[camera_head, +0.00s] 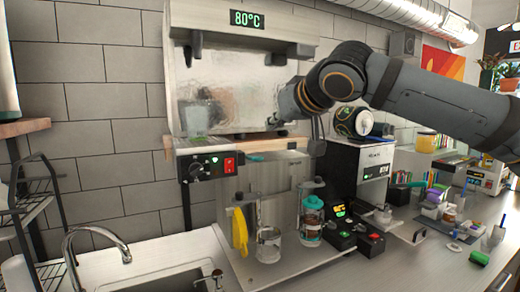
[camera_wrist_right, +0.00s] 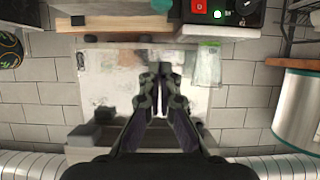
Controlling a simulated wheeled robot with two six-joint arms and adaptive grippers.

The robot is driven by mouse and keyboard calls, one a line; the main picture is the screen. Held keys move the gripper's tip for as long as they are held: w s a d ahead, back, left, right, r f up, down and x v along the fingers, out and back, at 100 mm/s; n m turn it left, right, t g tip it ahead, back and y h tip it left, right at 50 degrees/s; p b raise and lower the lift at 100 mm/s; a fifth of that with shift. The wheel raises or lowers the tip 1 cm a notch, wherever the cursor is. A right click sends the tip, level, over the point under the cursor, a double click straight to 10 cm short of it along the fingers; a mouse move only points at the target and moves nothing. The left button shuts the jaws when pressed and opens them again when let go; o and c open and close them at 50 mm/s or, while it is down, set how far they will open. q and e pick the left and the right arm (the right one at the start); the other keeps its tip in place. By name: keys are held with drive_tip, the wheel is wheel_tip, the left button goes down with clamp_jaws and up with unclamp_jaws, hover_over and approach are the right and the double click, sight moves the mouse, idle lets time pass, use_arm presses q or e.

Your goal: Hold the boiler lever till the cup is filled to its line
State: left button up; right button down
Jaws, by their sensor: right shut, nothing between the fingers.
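The boiler (camera_head: 240,85) is a shiny metal box on the wall with an 80°C display. My right gripper (camera_head: 277,120) is in front of its lower right part, shut and empty; its fingers (camera_wrist_right: 160,72) are together in the wrist view. A clear cup (camera_head: 202,114) with a greenish bottom shows at the boiler's lower left, faintly in the wrist view (camera_wrist_right: 207,65); its fill level and line are too blurred to read. I cannot clearly make out the lever. My left gripper is not in view.
A wooden shelf (camera_head: 225,141) runs below the boiler, with a control box (camera_head: 207,165) and red switch under it. Below stand a glass jar (camera_head: 268,245), a teal-lidded shaker (camera_head: 311,222) and a yellow item (camera_head: 240,232). A sink tap (camera_head: 95,237) is at left.

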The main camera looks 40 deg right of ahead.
drive_tip(key=p, duration=0.2)
hover_over(259, 157)
drive_tip(key=f, duration=0.3)
drive_tip(key=shift+s+a+f, duration=0.2)
drive_tip(key=shift+f, duration=0.1)
wheel_tip(259, 157, down, 3)
drive_tip(key=shift+w+a+b, duration=0.1)
drive_tip(key=shift+b, duration=0.95)
drive_tip(key=shift+s+f+b, duration=0.3)
drive_tip(key=shift+s+f, duration=0.05)
drive_tip(key=shift+f, duration=0.25)
drive_tip(key=shift+w, duration=0.1)
